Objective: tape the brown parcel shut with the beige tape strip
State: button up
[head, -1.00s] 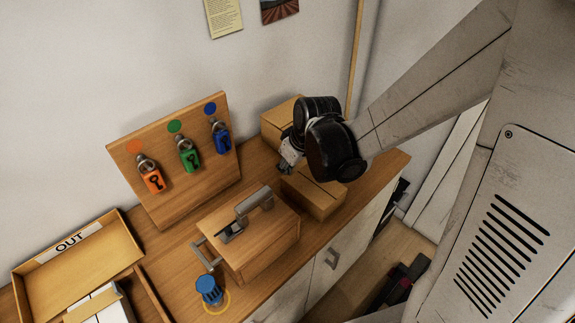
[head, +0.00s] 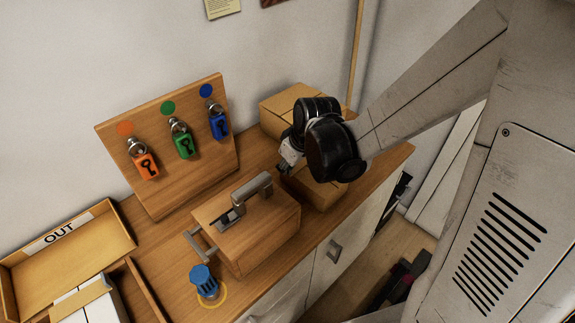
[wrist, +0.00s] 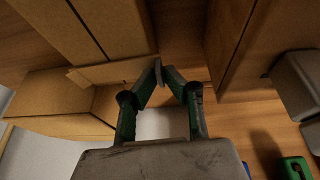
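The brown parcel (head: 318,194) is the cardboard box on the counter partly behind my gripper (head: 286,167). In the wrist view, the parcel's top (wrist: 85,25) is at upper left with a dark seam along it. In the wrist view, my gripper (wrist: 163,71) has its green-sided fingers angled inward, tips close together, beside the parcel's corner. I cannot tell whether something thin is between the tips. I cannot make out the beige tape strip. A grey dispenser-like device (head: 246,199) sits on a wooden block (head: 265,236) left of the parcel.
Another cardboard box (head: 283,103) stands behind, by the wall. Orange, green (head: 183,143) and blue padlocks hang on a board at left. A blue knobbed object (head: 206,281) is at the front. An OUT tray (head: 112,226) is at far left. Bare counter shows between board and block.

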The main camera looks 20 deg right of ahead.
jog(key=o, duration=0.4)
jog(key=shift+v, duration=6)
jog(key=shift+s+d+r+m+t+h, duration=0.3)
jog(key=shift+s+d+r+m+t, duration=0.45)
jog(key=shift+s, duration=1.3)
jog(key=shift+s+d+r+m+t+h, duration=0.3)
jog(key=shift+s+r+m, duration=0.8)
jog(key=shift+s, duration=1)
jog(key=shift+s+d+r+m+t+h, duration=0.45)
jog(key=shift+s+m, duration=0.6)
jog(key=shift+s, duration=1)
jog(key=shift+d+r, duration=0.15)
jog(key=shift+c, duration=0.2)
